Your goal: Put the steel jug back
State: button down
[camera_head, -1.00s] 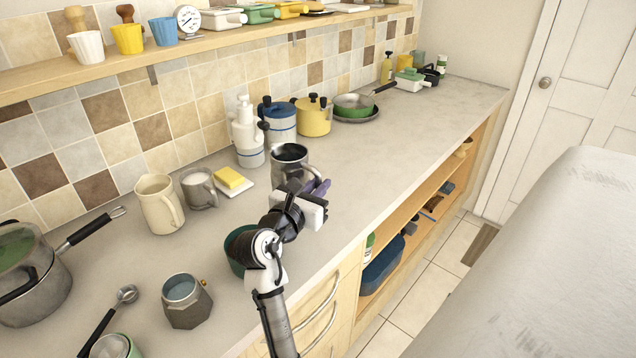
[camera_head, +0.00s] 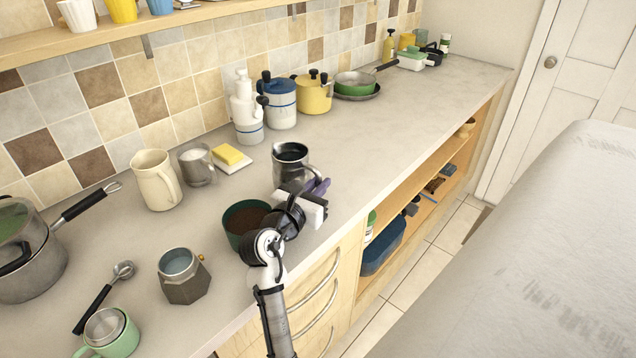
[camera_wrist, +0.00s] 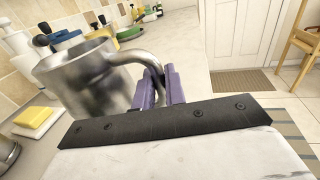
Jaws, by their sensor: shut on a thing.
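The steel jug (camera_head: 291,163) is near the front of the counter in the head view, with a dark opening at its top. In the wrist view the jug (camera_wrist: 88,78) fills the left side, and its curved handle runs between my purple fingers. My gripper (camera_head: 318,187) is shut on that handle; the fingers also show in the wrist view (camera_wrist: 160,86). The jug looks close to upright in the head view. I cannot tell whether its base touches the counter.
A green bowl of brown powder (camera_head: 246,222) sits just left of my gripper. A yellow pot (camera_head: 314,95) stands behind. The counter on the right (camera_head: 400,125) is clear.

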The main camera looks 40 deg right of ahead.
jog(key=shift+r, duration=0.1)
jog(key=c, duration=1.4)
grip_release()
jog(key=shift+o, duration=0.2)
jog(key=shift+a, duration=0.1)
jog(key=shift+s+a+p, duration=0.15)
jog(key=shift+a+p, duration=0.25)
jog(key=shift+p+v, duration=0.85)
jog(key=shift+v, duration=3.65)
jog(key=b+v, duration=0.3)
jog(key=v, duration=1)
jog(key=shift+s+a, duration=0.15)
jog(key=shift+a, duration=0.25)
